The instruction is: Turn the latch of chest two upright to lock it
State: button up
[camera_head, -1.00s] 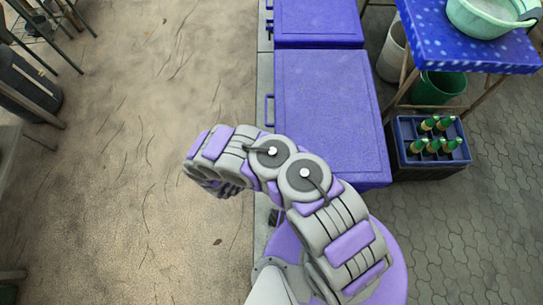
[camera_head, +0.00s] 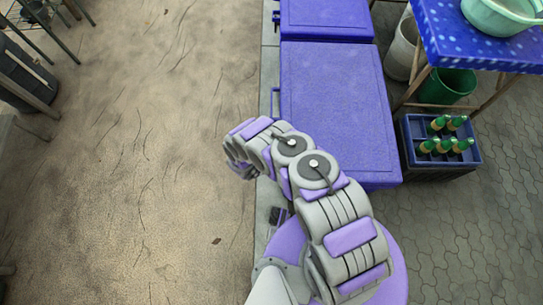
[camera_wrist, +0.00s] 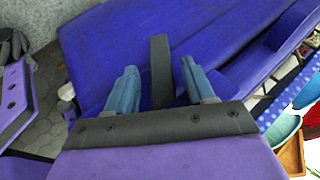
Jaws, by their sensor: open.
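Two blue chests stand in a row in the head view: a large near one (camera_head: 335,110) and one behind it (camera_head: 325,18), both with lids shut. Which is chest two I cannot tell. My arm bends over the near chest's front left part, and my gripper end is mostly hidden there. In the wrist view my gripper (camera_wrist: 159,88) is open, its blue-grey fingers apart in front of a blue surface (camera_wrist: 215,35). A dark upright bar (camera_wrist: 160,70) shows between the fingers; I cannot tell whether it is the latch or part of my gripper.
Right of the chests stand a bottle crate (camera_head: 440,148), a green bucket (camera_head: 447,86), a white bucket (camera_head: 402,48) and a table with a blue spotted cloth (camera_head: 480,40). The sandy ground (camera_head: 130,150) to the left is mostly clear.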

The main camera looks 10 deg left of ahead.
jog(key=shift+w+d, duration=0.2)
jog(key=shift+d, duration=0.3)
jog(key=shift+c, duration=0.6)
jog(key=shift+a+f, duration=0.1)
jog(key=shift+a, duration=0.25)
jog(key=c, duration=0.6)
jog(key=shift+d, duration=0.2)
jog(key=shift+c, duration=1.2)
